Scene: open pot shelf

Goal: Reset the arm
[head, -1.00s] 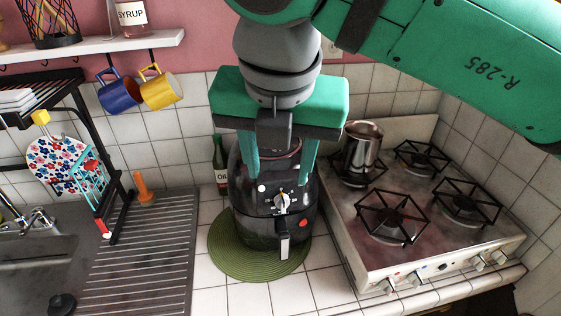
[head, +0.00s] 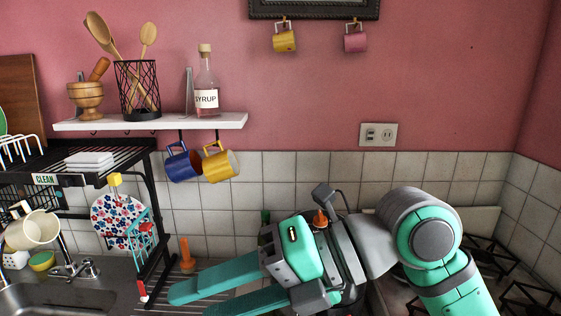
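My gripper (head: 192,303) is at the lower middle of the head view. Its two long green fingers point left and are spread apart, with nothing between them. It is open and empty, in front of the drying-board and sink area as seen from the camera. The lower finger runs close to the picture's bottom edge. My arm bends at a round green and grey joint to the right of the gripper and leaves the picture at the bottom right.
A white shelf (head: 190,121) holds a syrup bottle (head: 207,88) and a wire utensil holder (head: 138,90). A blue mug (head: 182,163) and a yellow mug (head: 219,164) hang below. A black dish rack (head: 110,168) stands left. The stove (head: 520,290) is partly hidden by my arm.

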